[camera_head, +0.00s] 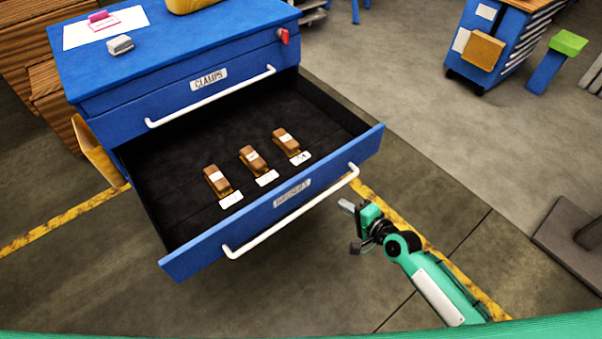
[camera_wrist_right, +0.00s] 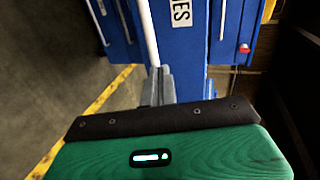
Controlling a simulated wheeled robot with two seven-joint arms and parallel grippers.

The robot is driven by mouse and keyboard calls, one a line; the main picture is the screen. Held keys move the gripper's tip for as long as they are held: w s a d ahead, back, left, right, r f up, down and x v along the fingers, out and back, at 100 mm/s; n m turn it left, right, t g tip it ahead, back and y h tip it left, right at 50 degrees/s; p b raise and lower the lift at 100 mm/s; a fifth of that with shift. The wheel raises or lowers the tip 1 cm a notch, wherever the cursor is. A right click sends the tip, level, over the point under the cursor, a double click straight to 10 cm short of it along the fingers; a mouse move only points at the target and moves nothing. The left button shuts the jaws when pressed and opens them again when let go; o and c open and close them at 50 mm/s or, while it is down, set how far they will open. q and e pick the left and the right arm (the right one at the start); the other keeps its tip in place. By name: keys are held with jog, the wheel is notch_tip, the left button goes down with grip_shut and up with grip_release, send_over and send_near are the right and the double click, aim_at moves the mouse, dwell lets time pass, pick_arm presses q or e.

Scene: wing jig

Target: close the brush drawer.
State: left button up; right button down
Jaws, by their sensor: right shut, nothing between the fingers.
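The brush drawer (camera_head: 262,225) is pulled far out of the blue cabinet, below the drawer labelled CLAMPS. Its front carries a label and a long white handle (camera_head: 292,212). Three brown brushes (camera_head: 252,158) lie in its black interior, each with a white tag. My right gripper (camera_head: 347,206) is shut and empty, in front of the drawer front near the right end of the handle. In the right wrist view its grey fingers (camera_wrist_right: 158,86) are together beside the white handle (camera_wrist_right: 149,35); I cannot tell if they touch it. My left gripper is not in view.
The closed CLAMPS drawer (camera_head: 195,95) sits above, with its own white handle. Papers and small items lie on the cabinet top (camera_head: 180,40). Another blue cart (camera_head: 498,50) stands at the back right. The floor in front and to the right is mostly clear.

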aim_at(315, 184)
jog(key=x, duration=0.5)
jog(key=r+x, duration=0.1)
jog(key=x, duration=0.2)
jog(key=shift+w+a, duration=0.3)
jog(key=shift+a, duration=0.1)
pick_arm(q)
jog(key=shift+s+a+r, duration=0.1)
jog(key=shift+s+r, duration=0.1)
pick_arm(e)
jog(key=shift+w+a+f, duration=0.3)
jog(key=shift+w+a, duration=0.1)
jog(key=shift+w, duration=0.15)
